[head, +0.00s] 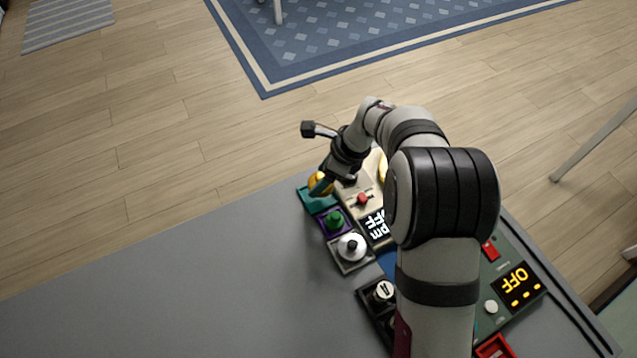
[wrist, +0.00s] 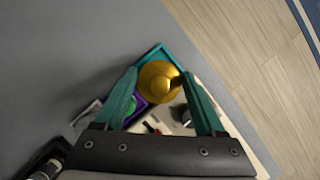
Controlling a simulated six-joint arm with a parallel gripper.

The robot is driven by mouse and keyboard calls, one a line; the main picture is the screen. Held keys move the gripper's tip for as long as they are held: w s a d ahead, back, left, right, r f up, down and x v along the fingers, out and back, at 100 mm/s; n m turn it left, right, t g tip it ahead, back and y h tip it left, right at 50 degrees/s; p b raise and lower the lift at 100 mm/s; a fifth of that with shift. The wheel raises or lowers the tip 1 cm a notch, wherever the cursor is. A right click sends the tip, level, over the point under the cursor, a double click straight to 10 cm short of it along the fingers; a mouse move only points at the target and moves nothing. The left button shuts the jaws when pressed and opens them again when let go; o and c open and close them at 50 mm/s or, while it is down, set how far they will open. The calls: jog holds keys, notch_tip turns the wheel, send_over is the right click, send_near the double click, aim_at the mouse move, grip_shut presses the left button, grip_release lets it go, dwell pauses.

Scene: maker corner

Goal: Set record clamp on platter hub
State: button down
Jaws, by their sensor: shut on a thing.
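A gold round piece (head: 317,181) with a knob, which looks like a record clamp, is at the teal tray (head: 303,197). In the wrist view the gold piece (wrist: 155,78) lies between the teal fingers of my gripper (wrist: 160,82), which is shut on it. In the head view my gripper (head: 322,187) is low at the tray; I cannot tell whether the piece is lifted clear. A beige device (head: 367,187) with a red knob and an "OFF rpm" display stands beside it, apparently the turntable. Its platter hub is hidden by my arm.
A purple tray with a green piece (head: 335,219) and a tray with a silver-white piece (head: 351,246) stand close by. A black piece marked "A" (head: 383,291) and a dark green panel (head: 520,287) lie nearer. The grey tabletop (head: 200,290) is clear at left.

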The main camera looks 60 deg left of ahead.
jog(key=w+d+r, duration=0.6)
jog(key=w+d, duration=0.1)
jog(key=d, duration=0.1)
jog(key=w+m+t, duration=0.1)
jog(key=w+m, duration=0.3)
jog(key=w+a+m+t, duration=0.1)
jog(key=w+m+t, duration=0.1)
jog(key=w+m, duration=0.3)
jog(key=w+f+m+t, duration=0.1)
jog(key=w+m+t, duration=0.1)
jog(key=w+m, duration=0.3)
jog(key=shift+w+a+y, duration=0.25)
jog(key=shift+a+y, duration=0.15)
jog(key=shift+w+f+m, duration=0.15)
jog(key=shift+m, duration=0.15)
jog(key=shift+f, duration=1.7)
jog(key=shift+f, duration=0.5)
grip_release()
